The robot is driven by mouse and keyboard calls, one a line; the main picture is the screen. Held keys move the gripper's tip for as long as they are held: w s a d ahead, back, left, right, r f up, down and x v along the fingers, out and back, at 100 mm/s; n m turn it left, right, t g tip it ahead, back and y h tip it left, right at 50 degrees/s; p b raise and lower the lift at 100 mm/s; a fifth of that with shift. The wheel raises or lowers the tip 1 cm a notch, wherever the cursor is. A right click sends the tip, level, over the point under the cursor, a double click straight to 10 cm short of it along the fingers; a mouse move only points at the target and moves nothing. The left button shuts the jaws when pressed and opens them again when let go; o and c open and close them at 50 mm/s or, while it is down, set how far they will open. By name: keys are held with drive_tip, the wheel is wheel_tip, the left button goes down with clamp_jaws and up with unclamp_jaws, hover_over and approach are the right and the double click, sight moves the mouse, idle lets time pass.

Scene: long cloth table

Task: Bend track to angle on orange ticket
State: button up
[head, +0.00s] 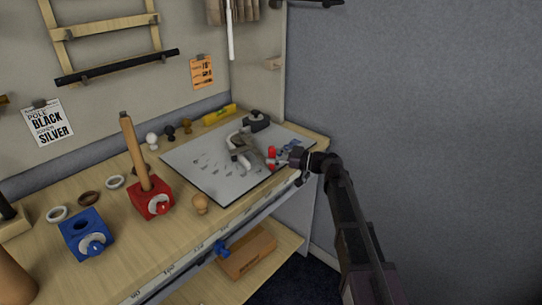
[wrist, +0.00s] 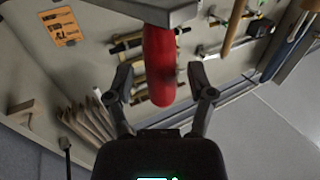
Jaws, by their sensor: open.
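The orange ticket (head: 202,71) is clipped to the back wall; its print is too small to read surely. It also shows in the wrist view (wrist: 60,26), tilted. A grey bending device (head: 241,142) with a pale curved piece, perhaps the track, sits on a grey plate (head: 195,160) with dark marks. A red handle (head: 271,153) is at its right side. My gripper (head: 283,158) is at the handle from the right. In the wrist view my gripper (wrist: 163,83) is open, its fingers either side of the red handle (wrist: 159,60), with gaps showing.
A red block (head: 152,202) holding a wooden pole and a blue block (head: 85,236) stand left on the table. Rings, knobs and a yellow level (head: 219,115) lie along the back. A wooden box (head: 247,253) is on the lower shelf. A wall panel closes the right.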

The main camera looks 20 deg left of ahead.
drive_tip(key=shift+a, duration=0.2)
clamp_jaws()
drive_tip(key=shift+w+d, duration=0.2)
drive_tip(key=shift+w, duration=0.05)
unclamp_jaws()
drive_tip(key=shift+d, duration=0.1)
idle(0.4)
drive_tip(key=d, duration=1.1)
drive_tip(key=shift+w+d, duration=0.35)
drive_tip(key=shift+d, duration=0.05)
drive_tip(key=shift+r, duration=0.1)
